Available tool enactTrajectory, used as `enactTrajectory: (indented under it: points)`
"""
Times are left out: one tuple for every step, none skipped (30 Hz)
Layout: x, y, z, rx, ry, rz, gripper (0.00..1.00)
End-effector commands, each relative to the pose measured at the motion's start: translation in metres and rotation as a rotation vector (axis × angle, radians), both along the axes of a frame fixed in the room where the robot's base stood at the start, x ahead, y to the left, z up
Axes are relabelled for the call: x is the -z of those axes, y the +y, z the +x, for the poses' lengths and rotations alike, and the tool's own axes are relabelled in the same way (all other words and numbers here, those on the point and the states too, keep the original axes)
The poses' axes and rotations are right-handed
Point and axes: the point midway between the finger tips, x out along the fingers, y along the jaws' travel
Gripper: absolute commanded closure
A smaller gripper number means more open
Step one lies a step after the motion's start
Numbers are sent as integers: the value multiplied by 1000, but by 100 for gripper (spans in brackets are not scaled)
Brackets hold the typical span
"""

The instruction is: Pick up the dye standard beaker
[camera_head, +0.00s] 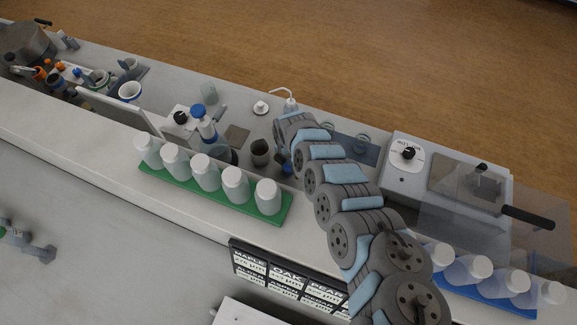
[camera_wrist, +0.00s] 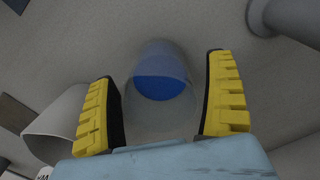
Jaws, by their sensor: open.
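A clear beaker with blue liquid (camera_wrist: 160,88) shows in the middle of the wrist view, which I take to be the dye standard beaker. My gripper (camera_wrist: 162,105) is open, with one yellow-padded finger on each side of the beaker. A gap shows between each finger and the glass. In the head view, a small patch of blue (camera_head: 285,165) shows beside the end of my arm. The arm hides most of the gripper and beaker there.
A grey cup (camera_head: 260,152) stands close on the left; a pale cup (camera_wrist: 58,118) shows beside the left finger. White-capped bottles stand in a green rack (camera_head: 225,202) in front.

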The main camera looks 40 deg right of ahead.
Motion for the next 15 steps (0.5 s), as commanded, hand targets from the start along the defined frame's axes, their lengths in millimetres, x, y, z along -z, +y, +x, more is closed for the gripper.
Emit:
enactTrajectory:
  points:
    - [3,1,0,0,1,1,14]
    - [3,1,0,1,1,1,14]
    - [4,0,-1,1,1,0,14]
    - [4,0,-1,1,1,0,14]
    - [4,0,-1,1,1,0,14]
    - [4,0,-1,1,2,-1,14]
    - [4,-1,-1,1,1,-1,14]
    - [4,-1,-1,1,1,-1,14]
    - [4,-1,-1,1,1,-1,14]
    - [4,-1,-1,1,1,-1,14]
    - [4,-1,-1,1,1,-1,14]
    - [4,-1,-1,1,1,-1,18]
    - [4,-1,-1,1,1,-1,27]
    - [4,-1,-1,1,1,-1,36]
    - [4,-1,-1,1,1,-1,47]
